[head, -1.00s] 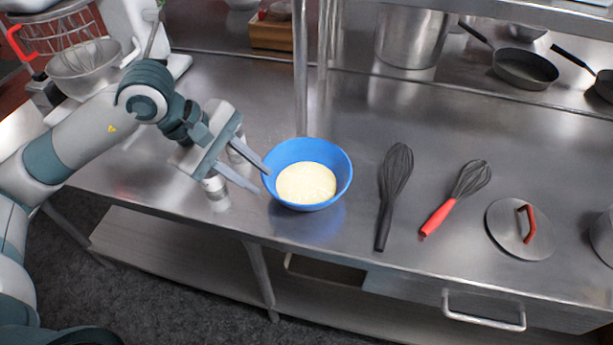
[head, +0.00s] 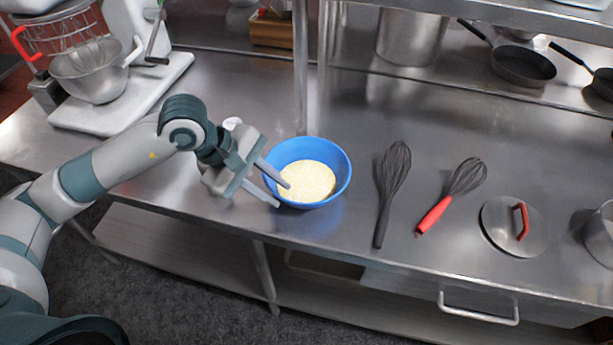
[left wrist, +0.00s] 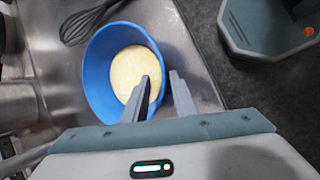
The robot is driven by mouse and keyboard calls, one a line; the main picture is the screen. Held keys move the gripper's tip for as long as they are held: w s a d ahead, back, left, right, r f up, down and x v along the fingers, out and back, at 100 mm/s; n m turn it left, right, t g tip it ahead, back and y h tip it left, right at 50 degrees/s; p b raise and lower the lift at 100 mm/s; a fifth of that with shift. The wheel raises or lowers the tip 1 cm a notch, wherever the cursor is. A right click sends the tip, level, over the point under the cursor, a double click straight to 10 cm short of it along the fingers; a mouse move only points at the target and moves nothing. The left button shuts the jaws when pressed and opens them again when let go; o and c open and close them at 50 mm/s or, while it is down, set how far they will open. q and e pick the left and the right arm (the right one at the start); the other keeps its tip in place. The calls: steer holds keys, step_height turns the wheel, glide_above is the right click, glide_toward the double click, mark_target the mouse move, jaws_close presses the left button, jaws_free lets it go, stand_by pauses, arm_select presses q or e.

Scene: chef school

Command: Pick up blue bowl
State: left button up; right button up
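The blue bowl (head: 338,163) stands upright on the steel counter and holds a pale yellow mixture (head: 305,181). My left gripper (head: 283,195) is at the bowl's left, near side with its fingers apart. One finger reaches over the rim into the bowl's opening, and the other is outside the wall. The left wrist view shows the bowl (left wrist: 97,72) with the rim lying between the two fingers (left wrist: 160,98). I cannot tell whether either finger touches the wall. My right gripper is not in view.
A black whisk (head: 390,185), a red-handled whisk (head: 452,195) and a lid (head: 507,228) lie right of the bowl. A stand mixer (head: 115,75) stands back left. A shelf post (head: 300,80) rises behind the bowl. The counter's front edge is close.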

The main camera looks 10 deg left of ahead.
mark_target(299, 209)
arm_select(q)
steer(key=shift+d+f+p, duration=0.8)
steer(key=shift+d+f, duration=0.1)
steer(key=shift+f, duration=0.25)
steer(key=shift+w+d+f, duration=0.2)
steer(key=shift+f, duration=0.3)
jaws_close()
stand_by(0.5)
